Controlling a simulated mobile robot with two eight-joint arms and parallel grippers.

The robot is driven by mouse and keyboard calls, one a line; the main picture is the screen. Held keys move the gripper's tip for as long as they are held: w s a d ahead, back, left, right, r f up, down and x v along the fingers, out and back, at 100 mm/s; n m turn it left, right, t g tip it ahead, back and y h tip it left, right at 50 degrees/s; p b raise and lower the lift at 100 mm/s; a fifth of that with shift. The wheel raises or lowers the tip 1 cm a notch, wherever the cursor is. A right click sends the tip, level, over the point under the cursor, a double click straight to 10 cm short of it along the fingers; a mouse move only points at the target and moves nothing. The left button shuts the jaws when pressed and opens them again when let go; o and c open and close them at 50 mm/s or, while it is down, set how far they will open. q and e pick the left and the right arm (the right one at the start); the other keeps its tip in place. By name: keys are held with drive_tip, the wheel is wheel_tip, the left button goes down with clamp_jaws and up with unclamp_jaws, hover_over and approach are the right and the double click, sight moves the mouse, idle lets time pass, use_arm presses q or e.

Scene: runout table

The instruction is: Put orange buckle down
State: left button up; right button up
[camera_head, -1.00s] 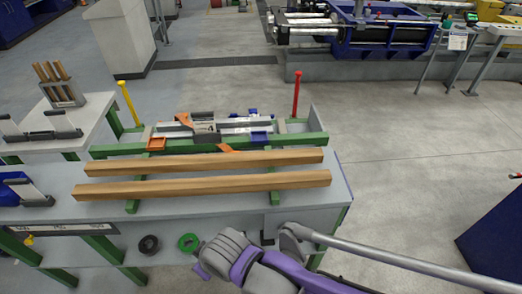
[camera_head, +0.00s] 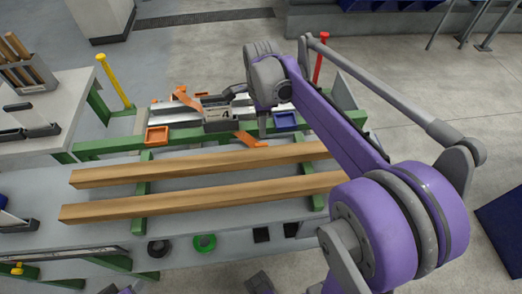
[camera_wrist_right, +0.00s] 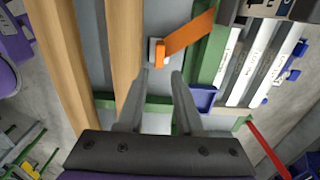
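An orange buckle (camera_wrist_right: 158,53) with a flat orange strap (camera_wrist_right: 192,30) lies just beyond my right fingertips in the right wrist view. In the head view an orange piece (camera_head: 248,140) lies on the table between the green rail and the wooden beams. My right gripper (camera_wrist_right: 159,72) is open, its two fingers apart with nothing between them. In the head view my right arm reaches over the back of the table and hides most of that gripper. Another orange strap (camera_head: 186,97) rises from the grey device behind the rail. My left gripper cannot be made out.
Two wooden beams (camera_head: 200,165) lie across the table in front of the buckle. An orange tray (camera_head: 157,135) and a blue tray (camera_head: 286,121) sit along the green rail. Yellow (camera_head: 115,80) and red (camera_head: 318,58) posts stand at the back corners.

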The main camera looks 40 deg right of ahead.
sight(261, 144)
drive_tip(key=f, duration=0.4)
drive_tip(key=shift+s+a+f, duration=0.1)
drive_tip(key=shift+s, duration=0.15)
drive_tip(key=f, duration=0.5)
drive_tip(key=shift+w+f+b, duration=0.15)
drive_tip(key=shift+w+b, duration=0.05)
drive_tip(key=shift+b, duration=0.2)
clamp_jaws()
